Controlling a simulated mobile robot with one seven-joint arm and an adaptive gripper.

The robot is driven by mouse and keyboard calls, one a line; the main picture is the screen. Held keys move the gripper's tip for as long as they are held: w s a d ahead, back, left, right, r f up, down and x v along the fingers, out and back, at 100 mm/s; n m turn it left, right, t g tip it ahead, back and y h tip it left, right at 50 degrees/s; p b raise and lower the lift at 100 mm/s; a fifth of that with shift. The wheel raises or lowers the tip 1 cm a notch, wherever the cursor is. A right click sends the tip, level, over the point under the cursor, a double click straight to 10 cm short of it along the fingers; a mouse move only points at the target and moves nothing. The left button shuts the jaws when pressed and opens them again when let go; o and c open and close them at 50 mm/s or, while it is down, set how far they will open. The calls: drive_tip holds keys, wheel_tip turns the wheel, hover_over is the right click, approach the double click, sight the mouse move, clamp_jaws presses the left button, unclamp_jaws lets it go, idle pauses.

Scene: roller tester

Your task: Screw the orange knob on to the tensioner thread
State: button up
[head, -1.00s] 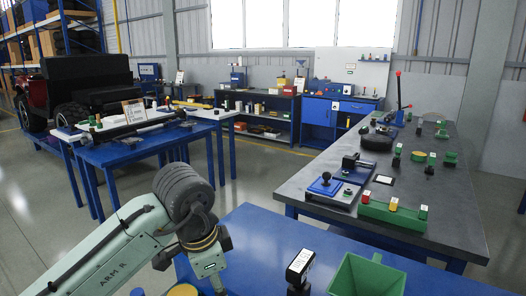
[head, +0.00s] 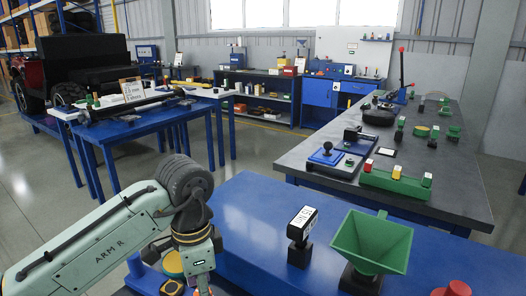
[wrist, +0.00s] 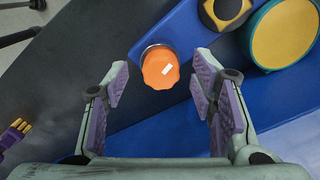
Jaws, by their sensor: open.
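In the wrist view the orange knob (wrist: 160,69), with a white mark on its top, sits on a silvery round part near the edge of a blue surface. My gripper (wrist: 162,80) is open, with its purple-padded fingers to the left and right of the knob. A gap shows on both sides and the fingers do not touch it. In the head view my arm (head: 190,240) reaches down to the bottom edge, and the fingers are mostly cut off there. I cannot make out the tensioner thread in either view.
A yellow disc with a green rim (wrist: 285,35) and a yellow-and-black part (wrist: 225,10) lie right of the knob. On the blue table (head: 255,205) stand a black labelled block (head: 300,237) and a green funnel (head: 371,243). A grey bench (head: 440,165) is behind.

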drive_tip(key=shift+f, duration=0.4)
drive_tip(key=shift+r+n+p, duration=0.2)
drive_tip(key=shift+n+p, duration=0.4)
drive_tip(key=shift+n, duration=0.3)
drive_tip(key=n+p, duration=0.1)
drive_tip(key=n, duration=0.2)
drive_tip(key=n+p, duration=0.3)
drive_tip(key=n, duration=0.2)
drive_tip(key=shift+n, duration=0.4)
drive_tip(key=shift+f+n, duration=0.15)
drive_tip(key=shift+n, duration=0.55)
